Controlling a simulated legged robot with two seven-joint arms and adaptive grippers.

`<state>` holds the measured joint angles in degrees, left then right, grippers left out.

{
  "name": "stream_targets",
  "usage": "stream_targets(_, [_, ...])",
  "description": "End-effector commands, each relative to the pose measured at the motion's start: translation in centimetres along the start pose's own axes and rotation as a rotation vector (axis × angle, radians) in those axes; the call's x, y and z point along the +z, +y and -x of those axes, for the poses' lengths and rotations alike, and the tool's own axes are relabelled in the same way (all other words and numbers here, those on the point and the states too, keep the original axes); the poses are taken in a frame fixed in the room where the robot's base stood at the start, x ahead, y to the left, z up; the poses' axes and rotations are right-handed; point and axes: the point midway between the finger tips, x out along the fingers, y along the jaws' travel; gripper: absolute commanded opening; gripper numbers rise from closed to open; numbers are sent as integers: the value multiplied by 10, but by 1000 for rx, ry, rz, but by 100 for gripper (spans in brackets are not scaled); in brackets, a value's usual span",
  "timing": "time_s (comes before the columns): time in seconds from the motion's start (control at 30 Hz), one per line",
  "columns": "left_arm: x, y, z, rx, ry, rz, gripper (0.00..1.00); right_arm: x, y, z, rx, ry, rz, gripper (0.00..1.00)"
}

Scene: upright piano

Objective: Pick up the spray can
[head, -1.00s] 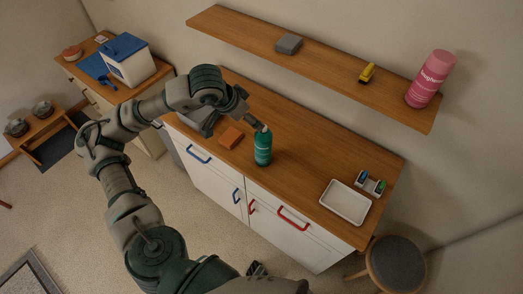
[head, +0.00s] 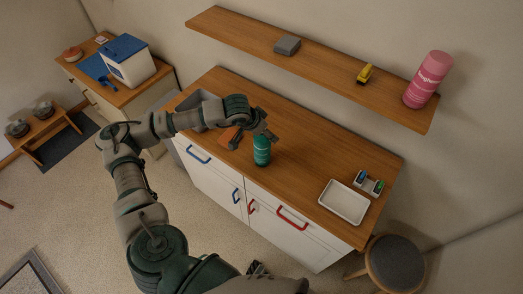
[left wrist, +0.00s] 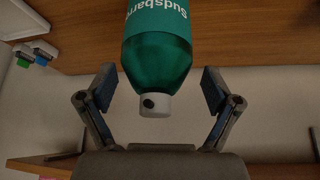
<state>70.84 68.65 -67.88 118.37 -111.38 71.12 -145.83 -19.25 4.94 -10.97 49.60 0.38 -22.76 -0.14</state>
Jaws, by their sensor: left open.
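The green spray can (head: 262,152) stands upright on the wooden counter. Its white cap with a dark nozzle spot is hidden by my gripper in the head view. In the left wrist view the can (left wrist: 157,60) appears upside down, with its label partly readable and its cap toward my gripper. My left gripper (head: 268,128) is open at the top of the can. In the left wrist view the open fingers of my left gripper (left wrist: 158,90) are on either side of the can's cap and shoulder, with gaps on both sides. My right gripper is not in view.
An orange block (head: 231,136) lies close left of the can, partly behind my arm, near a grey bin (head: 196,103). A white tray (head: 344,202) and a small holder (head: 368,183) stand at right. A pink can (head: 428,80) stands on the shelf (head: 325,66) above.

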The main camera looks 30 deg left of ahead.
Motion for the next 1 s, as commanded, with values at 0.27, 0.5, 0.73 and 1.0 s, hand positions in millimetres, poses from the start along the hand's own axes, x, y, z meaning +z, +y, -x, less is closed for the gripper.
stream_targets(0.27, [0, 0, 0, 1, 0, 0, 62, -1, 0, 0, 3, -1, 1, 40])
stream_targets(0.5, [1, -2, 0, 2, -1, 1, 2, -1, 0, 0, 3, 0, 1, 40])
stream_targets(0.73, [0, -2, 0, 1, 1, 1, 0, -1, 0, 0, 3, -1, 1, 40])
stream_targets(1.0, [-5, -2, 8, 2, 3, 2, 0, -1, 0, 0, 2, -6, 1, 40])
